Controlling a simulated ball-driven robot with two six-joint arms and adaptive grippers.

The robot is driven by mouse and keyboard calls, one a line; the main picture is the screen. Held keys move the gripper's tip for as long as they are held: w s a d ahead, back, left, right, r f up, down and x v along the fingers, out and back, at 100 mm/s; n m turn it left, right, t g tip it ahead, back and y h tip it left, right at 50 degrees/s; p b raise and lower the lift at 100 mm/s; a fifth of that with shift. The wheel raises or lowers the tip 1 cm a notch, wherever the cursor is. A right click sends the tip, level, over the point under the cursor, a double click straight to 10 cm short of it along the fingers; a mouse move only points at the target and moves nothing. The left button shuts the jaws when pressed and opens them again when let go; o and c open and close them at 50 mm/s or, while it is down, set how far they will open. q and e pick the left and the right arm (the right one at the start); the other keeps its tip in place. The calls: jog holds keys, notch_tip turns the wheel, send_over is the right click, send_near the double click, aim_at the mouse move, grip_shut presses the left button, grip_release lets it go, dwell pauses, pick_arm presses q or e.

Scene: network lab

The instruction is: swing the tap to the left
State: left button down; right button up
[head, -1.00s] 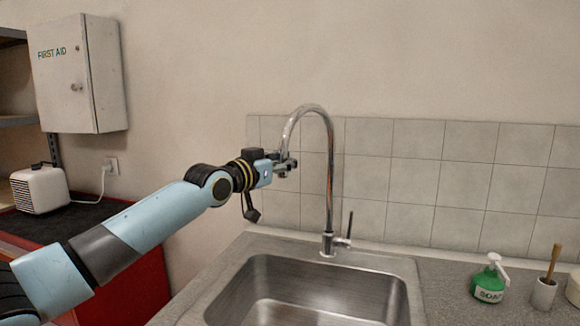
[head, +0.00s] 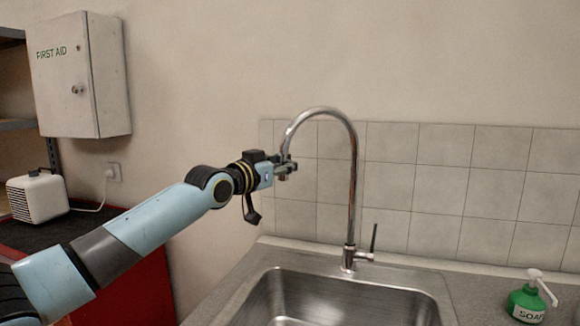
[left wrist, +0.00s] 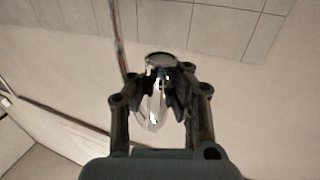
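The chrome tap (head: 354,190) stands at the back of the sink, its tall arched spout reaching to the left with the outlet end hanging down. My left gripper (head: 284,170) is at that outlet end, left of the tap's upright. In the left wrist view the spout end (left wrist: 154,108) lies between the two dark fingers (left wrist: 163,92), which close in on both sides of it. The exact finger contact is partly hidden. The tap's small lever (head: 374,238) sticks up at the right of its base. My right gripper is not in view.
The steel sink (head: 400,283) lies below the tap, in a grey counter. A green soap bottle (head: 526,303) stands to the right. A tiled splashback (head: 440,175) is behind. A first aid cabinet (head: 65,85) and a white heater (head: 37,197) are at the left.

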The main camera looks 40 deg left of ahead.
pick_arm(q)
jog(key=shift+s+a+f, duration=0.1)
jog(key=shift+a+f, duration=0.1)
jog(key=shift+f, duration=0.15)
jog(key=c, duration=1.9)
grip_release()
jog(key=shift+s, duration=0.1)
jog(key=o, duration=0.4)
jog(key=shift+s+a+r, duration=0.2)
jog(key=shift+s+a, duration=0.25)
jog(key=o, duration=0.3)
jog(key=shift+o, duration=0.3)
jog(key=shift+r, duration=0.1)
jog(key=shift+w+d, duration=0.2)
jog(key=shift+d, duration=0.05)
jog(key=s, duration=1.2)
jog(key=shift+a, duration=0.15)
